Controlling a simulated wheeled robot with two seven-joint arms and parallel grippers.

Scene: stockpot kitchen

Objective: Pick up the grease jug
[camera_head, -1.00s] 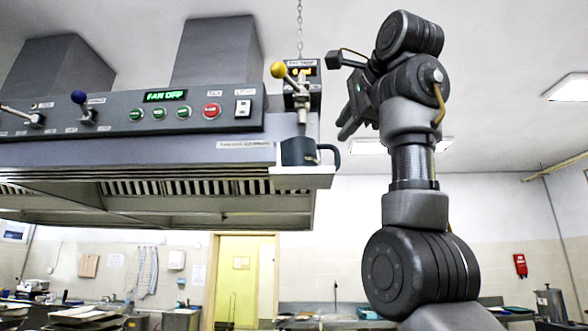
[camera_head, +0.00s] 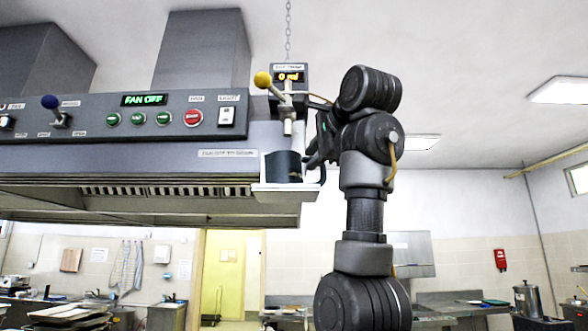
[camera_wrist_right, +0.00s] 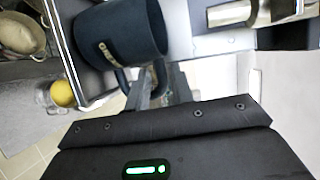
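The grease jug (camera_head: 283,167), a dark blue mug-like jug, stands upright on a small white ledge (camera_head: 285,191) at the right end of the hood, below a tap with a yellow-knobbed lever (camera_head: 263,80). In the right wrist view the jug (camera_wrist_right: 122,38) fills the upper left, and its handle loop points toward my fingers. My right gripper (camera_wrist_right: 160,88) is open, with its two fingers apart at the handle. Whether the handle lies fully between them is unclear. In the head view my right gripper (camera_head: 314,150) is just right of the jug, partly hidden. My left gripper is out of view.
The hood's control panel (camera_head: 75,122) reads FAN OFF and has several buttons and a blue-knobbed lever (camera_head: 50,102). Open air lies right of my arm; counters stand far below.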

